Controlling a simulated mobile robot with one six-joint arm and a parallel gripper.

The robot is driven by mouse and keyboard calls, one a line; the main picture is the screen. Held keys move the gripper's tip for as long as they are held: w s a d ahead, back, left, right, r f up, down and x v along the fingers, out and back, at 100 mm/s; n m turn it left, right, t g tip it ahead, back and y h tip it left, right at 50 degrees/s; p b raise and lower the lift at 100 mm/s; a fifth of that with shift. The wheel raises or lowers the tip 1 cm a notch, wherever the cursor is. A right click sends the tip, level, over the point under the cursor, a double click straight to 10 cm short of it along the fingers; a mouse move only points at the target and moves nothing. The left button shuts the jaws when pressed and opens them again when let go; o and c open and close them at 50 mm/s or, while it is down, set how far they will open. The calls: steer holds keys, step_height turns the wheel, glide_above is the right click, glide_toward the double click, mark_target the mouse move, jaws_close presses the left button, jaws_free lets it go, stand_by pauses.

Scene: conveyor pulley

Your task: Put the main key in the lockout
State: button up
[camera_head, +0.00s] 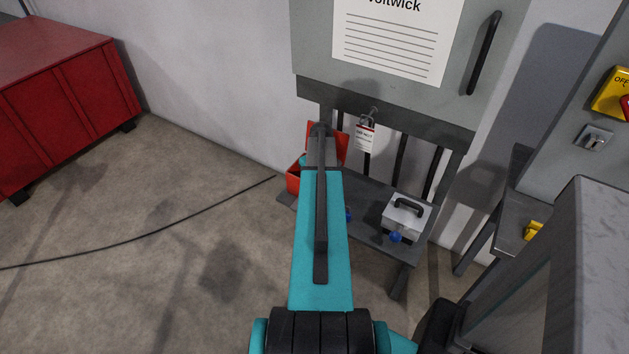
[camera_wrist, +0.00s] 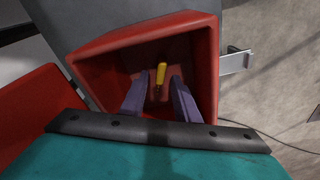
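An open red box (camera_head: 293,178) stands on the low grey bench, partly hidden behind my arm. The wrist view looks down into this red box (camera_wrist: 212,70). A small yellow-handled object (camera_wrist: 161,74), possibly the key, is inside it, with a darker lower part. My gripper (camera_wrist: 159,88) reaches into the box with its two fingers apart, one on each side of the yellow object's lower part. I see a gap on both sides, so it does not look gripped. In the head view my arm hides the fingertips.
A grey box with a black handle (camera_head: 405,215) and a blue item (camera_head: 395,237) are on the bench (camera_head: 372,198). A tagged padlock (camera_head: 366,125) hangs below the grey cabinet (camera_head: 310,50). A yellow object (camera_head: 533,230) lies at right.

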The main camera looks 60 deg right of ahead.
step_height(320, 180, up, 12)
steer(key=s+b, duration=0.1)
steer(key=shift+s+a, duration=0.35)
stand_by(0.4)
stand_by(0.9)
